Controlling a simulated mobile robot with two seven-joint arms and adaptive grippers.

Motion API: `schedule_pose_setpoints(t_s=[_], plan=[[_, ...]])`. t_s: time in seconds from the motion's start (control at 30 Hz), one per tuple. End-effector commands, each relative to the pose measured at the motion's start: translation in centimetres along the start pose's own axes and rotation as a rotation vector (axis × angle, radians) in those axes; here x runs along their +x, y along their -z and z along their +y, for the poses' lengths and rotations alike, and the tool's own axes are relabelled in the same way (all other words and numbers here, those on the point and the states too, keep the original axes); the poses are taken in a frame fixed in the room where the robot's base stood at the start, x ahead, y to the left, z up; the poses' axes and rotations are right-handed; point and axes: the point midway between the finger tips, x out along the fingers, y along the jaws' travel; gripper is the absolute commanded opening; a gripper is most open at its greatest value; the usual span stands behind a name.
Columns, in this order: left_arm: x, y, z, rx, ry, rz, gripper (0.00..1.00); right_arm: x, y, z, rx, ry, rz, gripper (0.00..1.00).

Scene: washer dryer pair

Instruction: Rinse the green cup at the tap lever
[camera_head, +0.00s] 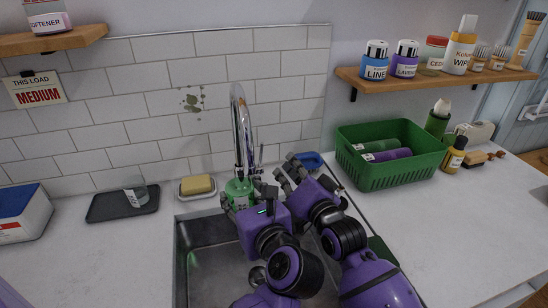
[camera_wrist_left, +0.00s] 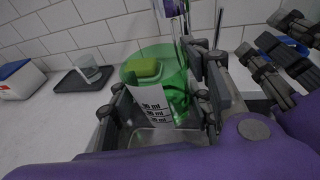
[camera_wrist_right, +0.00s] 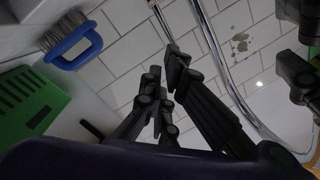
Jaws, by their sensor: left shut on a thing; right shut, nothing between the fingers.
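The green cup (camera_head: 239,190) is translucent, with a white measuring label. It stands upright under the chrome tap (camera_head: 238,110) at the sink's back edge. My left gripper (camera_head: 239,202) is shut on the cup; the left wrist view shows its fingers on both sides of the cup (camera_wrist_left: 176,75). My right gripper (camera_head: 287,170) is shut and empty, to the right of the tap. In the right wrist view its fingertips (camera_wrist_right: 165,78) are beside the chrome spout (camera_wrist_right: 212,45). A thin tap lever (camera_head: 261,155) shows between spout and right gripper; I cannot tell whether they touch. No water is visible.
The steel sink (camera_head: 196,262) lies below my arms. A yellow sponge on a dish (camera_head: 197,186) is left of the cup. A blue brush (camera_head: 310,160) and green basket (camera_head: 385,170) are at right. A dark tray (camera_head: 105,206) holds a clear glass (camera_head: 136,188).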

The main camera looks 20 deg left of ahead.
Motion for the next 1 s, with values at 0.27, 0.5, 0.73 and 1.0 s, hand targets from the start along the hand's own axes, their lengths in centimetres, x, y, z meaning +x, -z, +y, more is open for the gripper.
schedule_pose_setpoints(t_s=[0.27,0.5,0.73,1.0], plan=[[0.0,0.0,0.0,0.0,0.0,0.0,0.28,-4.7,1.2,-0.1,0.583,-0.09,-0.076,0.0],[0.0,0.0,0.0,0.0,0.0,0.0,0.28,-6.4,1.3,-0.3,0.787,-0.131,-0.103,0.0],[0.0,0.0,0.0,0.0,0.0,0.0,0.28,-3.9,1.0,-0.2,0.801,-0.133,-0.105,0.0],[0.0,0.0,0.0,0.0,0.0,0.0,0.28,1.6,0.2,0.3,0.798,-0.133,-0.106,0.0]])
